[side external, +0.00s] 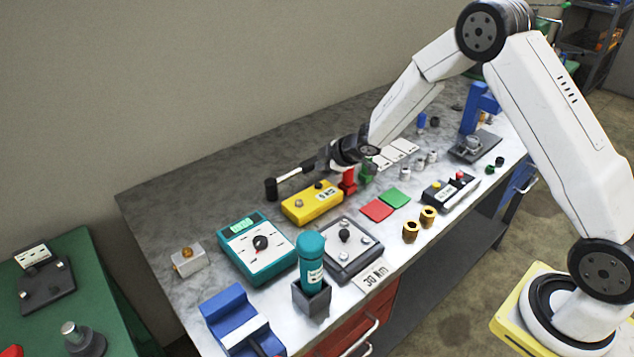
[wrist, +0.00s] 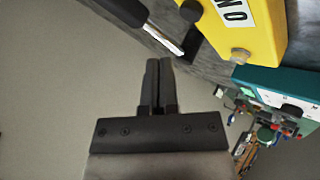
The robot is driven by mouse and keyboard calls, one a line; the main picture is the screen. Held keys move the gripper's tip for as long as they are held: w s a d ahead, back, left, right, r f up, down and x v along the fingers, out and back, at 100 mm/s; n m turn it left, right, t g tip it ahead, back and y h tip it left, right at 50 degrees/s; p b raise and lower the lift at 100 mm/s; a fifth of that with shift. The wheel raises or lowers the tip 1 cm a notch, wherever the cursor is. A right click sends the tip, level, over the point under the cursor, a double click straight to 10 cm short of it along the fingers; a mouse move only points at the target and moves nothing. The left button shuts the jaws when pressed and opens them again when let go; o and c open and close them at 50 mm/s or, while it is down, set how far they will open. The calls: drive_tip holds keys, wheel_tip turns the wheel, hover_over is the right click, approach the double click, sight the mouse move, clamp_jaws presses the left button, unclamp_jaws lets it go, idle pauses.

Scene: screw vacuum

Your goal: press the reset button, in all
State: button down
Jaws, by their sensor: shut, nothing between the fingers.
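No button that I can read as "reset" shows. A yellow box (side external: 312,203) on the bench has a label, a pale knob and a dark knob. It also shows in the wrist view (wrist: 255,25), with its metal knob (wrist: 240,55). A dark control box (side external: 450,191) at the right has a yellow button (side external: 436,185) and a red button (side external: 460,175). My gripper (side external: 312,165) is over the bench behind the yellow box. In the wrist view my gripper (wrist: 158,62) is shut and empty, apart from the yellow box.
A black-ended tool with a pale shaft (side external: 290,178) lies close to my gripper. A teal meter (side external: 256,262), a grey plate with knobs (side external: 345,262) and a teal bottle (side external: 310,250) stand nearer the front. Red (side external: 376,210) and green (side external: 397,197) pads lie right.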

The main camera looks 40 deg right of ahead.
drive_tip(key=shift+r, duration=1.15)
drive_tip(key=s+a+r+m+g, duration=0.1)
drive_tip(key=s+m+g, duration=0.1)
drive_tip(key=s, duration=0.8)
drive_tip(key=s+a+r+m+g+h, duration=0.1)
drive_tip(key=s+r+m+g, duration=0.1)
drive_tip(key=s+m, duration=0.3)
drive_tip(key=s+a+r+m+g+h, duration=0.1)
drive_tip(key=s+m, duration=0.3)
drive_tip(key=s, duration=1)
drive_tip(key=shift+s+r+g, duration=0.3)
drive_tip(key=shift+r+g, duration=0.2)
drive_tip(key=shift+g, duration=0.2)
